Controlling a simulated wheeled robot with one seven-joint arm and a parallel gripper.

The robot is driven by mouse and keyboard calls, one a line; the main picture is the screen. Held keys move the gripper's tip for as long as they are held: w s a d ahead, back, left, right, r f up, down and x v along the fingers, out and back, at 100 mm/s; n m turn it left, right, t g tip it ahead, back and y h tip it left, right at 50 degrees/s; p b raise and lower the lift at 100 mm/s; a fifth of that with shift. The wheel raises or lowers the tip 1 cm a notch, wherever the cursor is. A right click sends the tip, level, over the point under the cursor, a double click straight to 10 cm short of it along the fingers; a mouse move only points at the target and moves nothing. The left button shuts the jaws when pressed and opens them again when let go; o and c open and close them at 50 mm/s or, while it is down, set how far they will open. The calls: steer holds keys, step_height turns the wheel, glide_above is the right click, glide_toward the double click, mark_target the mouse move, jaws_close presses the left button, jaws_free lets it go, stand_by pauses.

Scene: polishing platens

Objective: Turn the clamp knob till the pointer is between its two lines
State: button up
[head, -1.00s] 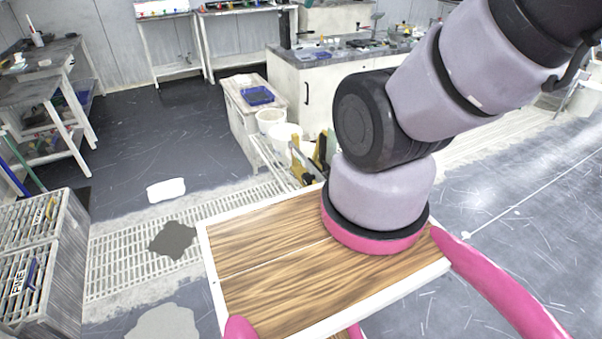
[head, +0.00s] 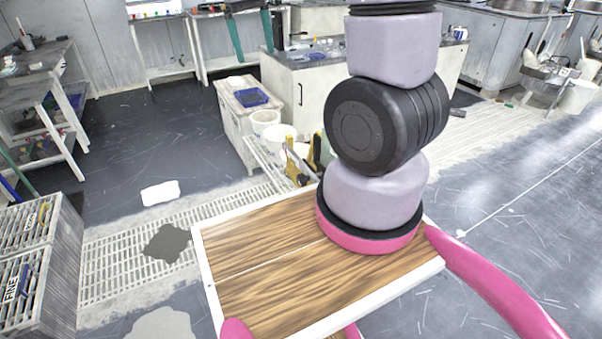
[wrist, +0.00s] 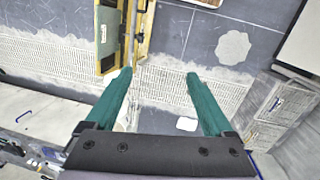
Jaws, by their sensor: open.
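My gripper (head: 251,40) hangs at the top of the head view, its two green fingers pointing down and apart. In the wrist view my gripper (wrist: 158,76) is open, with nothing between its fingers. I cannot make out a clamp knob, a pointer or two lines in either view. A yellow fixture with green and dark parts (head: 296,160) stands beyond the wooden board in the head view. What looks like the same fixture (wrist: 144,38) shows at the top of the wrist view, ahead of the left finger. Its details are too small to read.
A white bench (head: 243,120) with a blue tray (head: 251,97) and white buckets (head: 265,122) stand behind the fixture. Slatted crates (head: 30,265) are at the left. A floor grating (head: 120,265) runs between. Dark floor at the back left is mostly clear.

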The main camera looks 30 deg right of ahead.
steer(key=w+a+f+n+g+h, duration=0.1)
steer(key=w+f+n+g+h, duration=0.3)
steer(key=f, duration=0.9)
steer(key=n+t+h, duration=0.5)
steer(key=n+h, duration=0.7)
steer(key=h, duration=0.1)
glide_toward(299, 182)
steer(key=d, duration=1.1)
steer(key=shift+w, duration=0.25)
steer(key=c, duration=1.3)
